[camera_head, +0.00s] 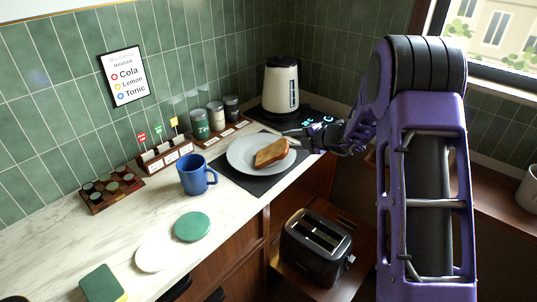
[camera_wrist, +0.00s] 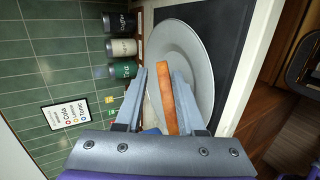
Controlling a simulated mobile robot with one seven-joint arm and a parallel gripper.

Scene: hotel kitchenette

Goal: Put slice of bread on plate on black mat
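The slice of bread (camera_head: 271,153) is on the light grey plate (camera_head: 240,147), and the plate is on the black mat (camera_head: 228,179) on the counter. My gripper (camera_head: 291,133) is just above the plate's right side, close to the bread. In the wrist view, the bread (camera_wrist: 167,100) shows as a narrow brown strip between the fingers of my gripper (camera_wrist: 160,72), with the plate (camera_wrist: 203,60) and mat (camera_wrist: 236,60) behind. Gaps show on both sides of the bread, so the gripper looks open and empty. Whether the bread lies flat or leans is unclear.
A blue mug (camera_head: 192,174) stands left of the mat, and a cream kettle (camera_head: 280,85) behind it. Jars (camera_head: 200,124) line the wall. A black toaster (camera_head: 316,244) sits lower, in front of the counter. Green and white discs (camera_head: 192,226) lie on the front counter.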

